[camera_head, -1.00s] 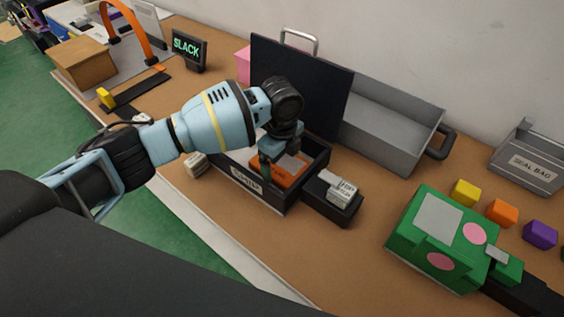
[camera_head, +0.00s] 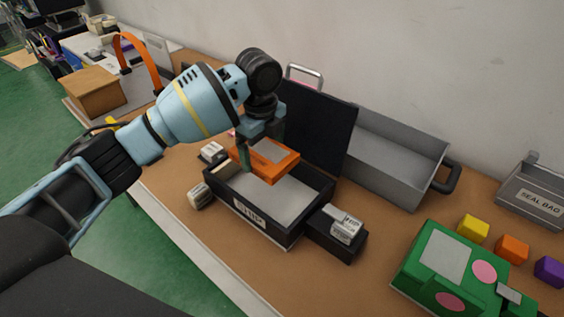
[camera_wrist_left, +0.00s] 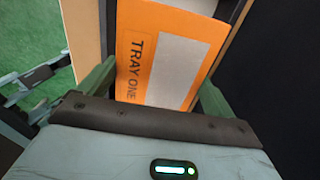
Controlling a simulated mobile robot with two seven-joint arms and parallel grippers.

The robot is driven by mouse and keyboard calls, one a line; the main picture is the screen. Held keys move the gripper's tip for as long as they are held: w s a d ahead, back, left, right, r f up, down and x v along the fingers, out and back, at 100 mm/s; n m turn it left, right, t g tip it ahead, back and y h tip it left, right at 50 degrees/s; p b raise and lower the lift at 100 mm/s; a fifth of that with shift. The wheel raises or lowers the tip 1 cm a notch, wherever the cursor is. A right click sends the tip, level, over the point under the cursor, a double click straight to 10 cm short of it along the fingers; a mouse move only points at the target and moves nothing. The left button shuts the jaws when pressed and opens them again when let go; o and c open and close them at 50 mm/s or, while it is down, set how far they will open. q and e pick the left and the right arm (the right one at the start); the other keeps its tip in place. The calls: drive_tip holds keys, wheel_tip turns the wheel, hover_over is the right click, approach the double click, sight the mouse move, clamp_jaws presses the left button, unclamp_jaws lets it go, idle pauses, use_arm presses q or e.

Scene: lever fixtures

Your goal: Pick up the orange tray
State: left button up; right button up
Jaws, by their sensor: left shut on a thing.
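The orange tray (camera_head: 265,160) has a grey panel on top and is held in the air above the black open box (camera_head: 252,212). In the left wrist view the orange tray (camera_wrist_left: 160,55) shows the words "TRAY ONE" between the two fingers. My left gripper (camera_head: 262,145) is shut on the tray, with the near finger against its left side. The tray looks slightly tilted in the head view. The box beneath shows a bare pale floor. My right gripper is not in view.
A black lid panel (camera_head: 318,128) stands behind the box. A grey bin (camera_head: 395,160) is to its right. A small black holder (camera_head: 333,238) with white blocks (camera_head: 343,224) adjoins the box's right side. A green block unit (camera_head: 440,262) lies further right.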

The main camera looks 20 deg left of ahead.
use_arm(q)
drive_tip(key=w+a, duration=0.1)
drive_tip(key=a, duration=0.2)
drive_tip(key=w+a+b, duration=0.1)
drive_tip(key=a, duration=0.3)
drive_tip(key=w+a, duration=0.2)
drive_tip(key=a, duration=0.2)
drive_tip(key=shift+b, duration=0.4)
drive_tip(key=shift+w+a, duration=0.25)
drive_tip(key=shift+a, duration=0.45)
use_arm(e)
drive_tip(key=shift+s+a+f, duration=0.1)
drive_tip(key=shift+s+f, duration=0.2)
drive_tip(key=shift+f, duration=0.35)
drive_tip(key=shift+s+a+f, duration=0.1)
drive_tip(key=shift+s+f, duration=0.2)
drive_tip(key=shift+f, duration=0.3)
